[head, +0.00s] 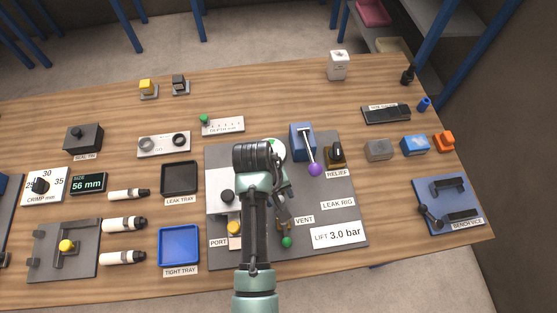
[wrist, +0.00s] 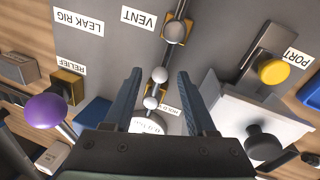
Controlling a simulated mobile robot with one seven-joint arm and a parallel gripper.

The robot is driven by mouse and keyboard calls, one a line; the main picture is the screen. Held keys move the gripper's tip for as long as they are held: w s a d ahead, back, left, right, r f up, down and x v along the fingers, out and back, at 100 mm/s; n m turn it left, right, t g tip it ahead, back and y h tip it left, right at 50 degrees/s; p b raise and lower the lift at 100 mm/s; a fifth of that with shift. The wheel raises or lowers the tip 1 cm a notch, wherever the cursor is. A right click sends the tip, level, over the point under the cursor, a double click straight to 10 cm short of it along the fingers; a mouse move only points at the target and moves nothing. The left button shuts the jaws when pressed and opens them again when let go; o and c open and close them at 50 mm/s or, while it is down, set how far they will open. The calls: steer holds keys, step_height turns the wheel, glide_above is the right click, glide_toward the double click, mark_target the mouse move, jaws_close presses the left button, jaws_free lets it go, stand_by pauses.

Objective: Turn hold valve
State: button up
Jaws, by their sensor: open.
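The leak rig is a grey plate (head: 345,225) with labelled fittings. In the wrist view a metal line runs down between my fingers, with a brass-based valve (wrist: 175,31) by the VENT label and pale round knobs (wrist: 160,75) lower down. A label reading HOLD (wrist: 170,108) lies partly hidden beside the right finger; which part it names is not clear. My gripper (wrist: 158,75) is open above this line, with its fingers on either side and nothing held. In the head view my gripper (head: 278,192) hangs over the rig, and my arm hides the hold area.
A purple-knobbed lever (head: 315,169) on a blue block stands right of my gripper, beside the RELIEF valve (head: 335,157). A green knob (head: 287,242) is near VENT. A yellow PORT knob (head: 233,228) and black knob (head: 227,196) lie left.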

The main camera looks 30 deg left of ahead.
steer(key=shift+f, duration=0.1)
jaws_close()
stand_by(0.3)
